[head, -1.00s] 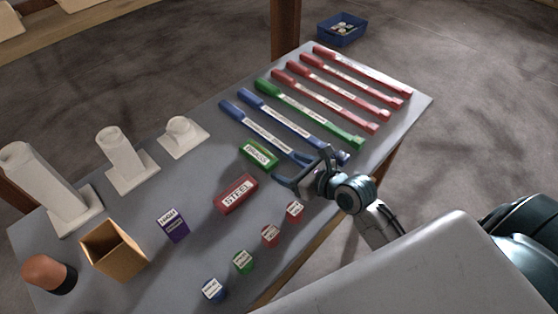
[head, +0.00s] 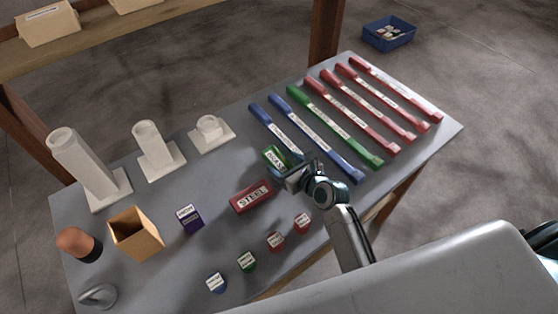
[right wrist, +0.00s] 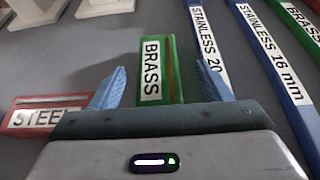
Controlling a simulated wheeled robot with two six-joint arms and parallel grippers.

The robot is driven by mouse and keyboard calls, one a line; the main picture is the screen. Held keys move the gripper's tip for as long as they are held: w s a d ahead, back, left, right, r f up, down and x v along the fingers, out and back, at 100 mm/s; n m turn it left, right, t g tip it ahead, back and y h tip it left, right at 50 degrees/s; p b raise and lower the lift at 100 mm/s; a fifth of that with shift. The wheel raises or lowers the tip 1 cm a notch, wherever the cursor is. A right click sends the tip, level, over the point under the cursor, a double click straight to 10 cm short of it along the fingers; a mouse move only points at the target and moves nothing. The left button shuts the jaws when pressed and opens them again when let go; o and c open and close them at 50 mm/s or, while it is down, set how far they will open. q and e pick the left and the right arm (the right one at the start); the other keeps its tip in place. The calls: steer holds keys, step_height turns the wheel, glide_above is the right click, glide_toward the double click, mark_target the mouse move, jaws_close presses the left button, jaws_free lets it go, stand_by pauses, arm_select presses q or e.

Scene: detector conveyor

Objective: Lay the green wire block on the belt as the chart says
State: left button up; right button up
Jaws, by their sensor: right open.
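A green block labelled BRASS (head: 273,154) lies on the grey table, beside a red block labelled STEEL (head: 251,198). My right gripper (head: 288,172) is at the near end of the green block and partly covers it. In the right wrist view, the green block (right wrist: 161,60) lies ahead between the two blue fingers of my right gripper (right wrist: 160,88), which are open with a gap on each side. A small green labelled piece (head: 247,262) sits near the front edge. I see no belt and no chart. My left gripper is out of view.
Several long blue, green and red bars (head: 333,125) lie at the right of the grey table (head: 185,262). White stands (head: 157,157), an open tan box (head: 135,232) and a purple box (head: 190,218) stand left. A blue bin (head: 389,33) is on the floor.

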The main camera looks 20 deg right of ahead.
mark_target(278, 160)
steer(key=shift+x, duration=1.25)
steer(key=shift+w+a+f, duration=0.25)
steer(key=shift+f, duration=0.05)
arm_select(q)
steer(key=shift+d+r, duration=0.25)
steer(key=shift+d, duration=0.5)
